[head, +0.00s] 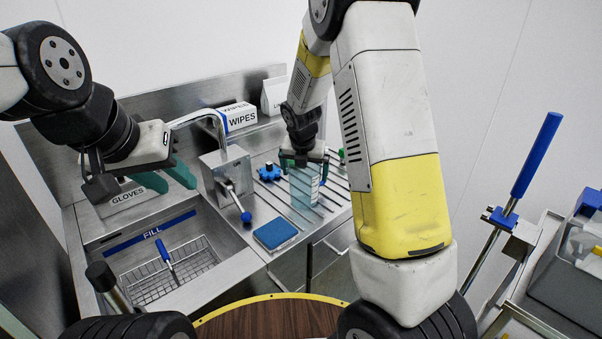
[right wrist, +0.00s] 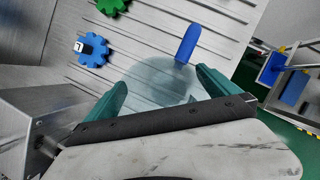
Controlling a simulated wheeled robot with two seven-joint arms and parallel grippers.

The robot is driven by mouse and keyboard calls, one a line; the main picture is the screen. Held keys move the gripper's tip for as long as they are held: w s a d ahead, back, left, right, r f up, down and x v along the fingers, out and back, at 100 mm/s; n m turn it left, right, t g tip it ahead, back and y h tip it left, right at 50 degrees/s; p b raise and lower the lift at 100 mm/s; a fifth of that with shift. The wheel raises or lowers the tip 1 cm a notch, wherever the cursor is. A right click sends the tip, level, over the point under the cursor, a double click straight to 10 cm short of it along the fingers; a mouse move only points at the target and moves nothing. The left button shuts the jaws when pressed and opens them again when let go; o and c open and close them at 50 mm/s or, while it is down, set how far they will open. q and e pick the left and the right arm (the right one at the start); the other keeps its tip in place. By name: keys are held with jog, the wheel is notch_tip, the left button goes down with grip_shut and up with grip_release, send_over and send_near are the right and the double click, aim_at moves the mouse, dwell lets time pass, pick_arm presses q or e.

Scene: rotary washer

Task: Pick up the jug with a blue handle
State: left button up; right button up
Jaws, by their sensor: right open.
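The clear, bluish jug (head: 303,188) stands on the ribbed metal drainboard in the head view. In the right wrist view the jug (right wrist: 163,88) shows from above, with its blue handle (right wrist: 188,44) pointing away from my wrist. My right gripper (head: 304,167) is over the jug, pointing down. Its teal fingers are open, one on each side of the jug in the right wrist view (right wrist: 161,79); I cannot tell whether they touch it. The handle lies beyond the fingertips. My left gripper (head: 170,183) is open and empty above the sink's back-left area.
A blue gear (head: 269,172) and a green gear (right wrist: 111,6) lie near the jug. The sink holds a wire basket (head: 160,285).

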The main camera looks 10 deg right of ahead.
jog(key=shift+x, duration=0.85)
jog(key=shift+c, duration=0.4)
jog(key=c, duration=1.3)
jog(key=shift+o, duration=0.2)
jog(key=shift+r, duration=0.1)
